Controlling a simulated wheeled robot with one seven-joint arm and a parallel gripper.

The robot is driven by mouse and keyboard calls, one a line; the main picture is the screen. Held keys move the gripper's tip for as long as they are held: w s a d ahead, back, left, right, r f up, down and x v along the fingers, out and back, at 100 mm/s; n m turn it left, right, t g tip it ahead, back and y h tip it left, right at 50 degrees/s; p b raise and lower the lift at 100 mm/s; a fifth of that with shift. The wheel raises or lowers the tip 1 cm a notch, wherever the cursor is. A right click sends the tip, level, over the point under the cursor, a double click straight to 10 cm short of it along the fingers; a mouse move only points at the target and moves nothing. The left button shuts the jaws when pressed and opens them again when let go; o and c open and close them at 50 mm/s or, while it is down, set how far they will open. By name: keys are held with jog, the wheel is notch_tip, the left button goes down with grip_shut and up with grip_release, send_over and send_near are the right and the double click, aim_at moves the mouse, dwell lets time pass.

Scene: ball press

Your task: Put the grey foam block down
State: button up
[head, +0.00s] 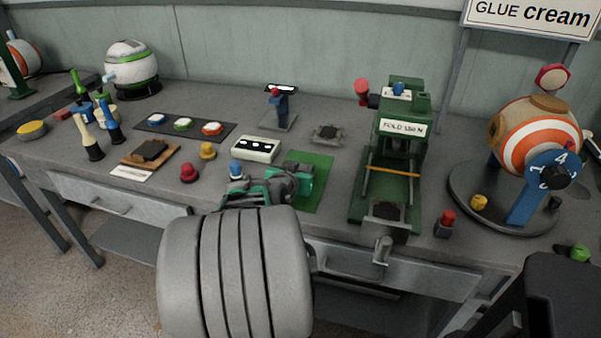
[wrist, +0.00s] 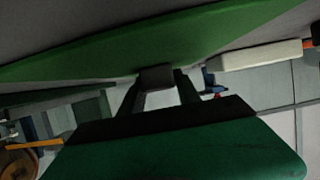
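In the wrist view, a small dark grey block (wrist: 156,77), which I take to be the grey foam block, sits between the tips of my gripper (wrist: 158,88). The fingers look closed on its two sides. The green mat (wrist: 95,62) lies right behind it; I cannot tell whether the block touches it. In the head view my gripper (head: 285,187) is low over the left part of the green mat (head: 318,165). The held block is hidden there by my gripper and arm.
A white box with dark buttons (head: 255,149) stands just behind my gripper. The green press (head: 403,140) stands to the right. The mat's right part is bare.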

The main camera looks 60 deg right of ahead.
grip_shut()
